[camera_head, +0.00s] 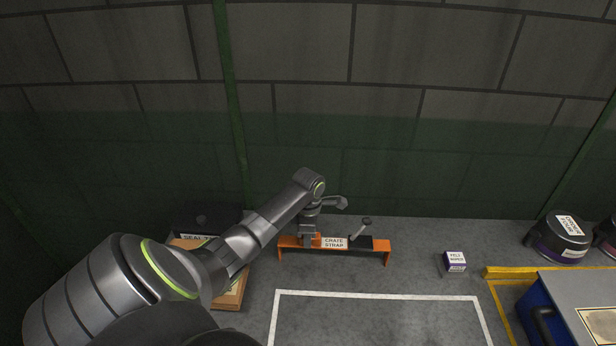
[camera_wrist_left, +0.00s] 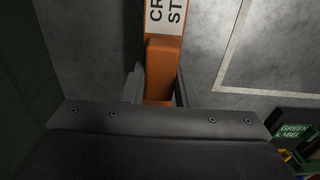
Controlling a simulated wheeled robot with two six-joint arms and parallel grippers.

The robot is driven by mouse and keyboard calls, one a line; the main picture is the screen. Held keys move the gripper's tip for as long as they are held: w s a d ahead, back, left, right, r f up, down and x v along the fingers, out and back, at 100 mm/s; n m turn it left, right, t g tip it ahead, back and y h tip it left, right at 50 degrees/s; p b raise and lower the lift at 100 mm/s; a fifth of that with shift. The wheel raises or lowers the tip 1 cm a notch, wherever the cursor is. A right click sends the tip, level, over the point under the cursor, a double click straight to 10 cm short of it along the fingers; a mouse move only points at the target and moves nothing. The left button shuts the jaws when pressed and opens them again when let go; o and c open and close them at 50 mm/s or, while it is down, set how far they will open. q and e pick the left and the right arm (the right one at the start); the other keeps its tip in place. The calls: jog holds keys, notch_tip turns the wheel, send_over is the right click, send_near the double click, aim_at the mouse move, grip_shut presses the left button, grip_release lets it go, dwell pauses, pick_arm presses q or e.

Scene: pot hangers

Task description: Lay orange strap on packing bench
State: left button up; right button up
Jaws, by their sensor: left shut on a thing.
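The orange strap (camera_head: 376,245) is a long orange piece with bent-down ends, a white "CRATE STRAP" label and a dark ratchet with a lever. It is near the back wall in the head view. My left gripper (camera_head: 309,240) is shut on its left part, with fingers on either side of the orange piece (camera_wrist_left: 162,72) in the left wrist view. I cannot tell whether the strap touches the floor. A grey-topped blue bench (camera_head: 570,287) at the right edge may be the packing bench; no name shows on it. My right gripper is out of view.
A small white and purple box (camera_head: 455,262) stands right of the strap. A yellow bar (camera_head: 510,271) lies near the bench. A dark round container (camera_head: 560,238) stands by the wall. White lines (camera_head: 380,295) mark clear floor. A cardboard box (camera_head: 232,293) is partly behind my left arm.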

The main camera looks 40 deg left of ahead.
pick_arm(q)
jog(key=o, duration=1)
notch_tip(320, 180, up, 12)
jog(key=b, duration=0.1)
dwell(0.4)
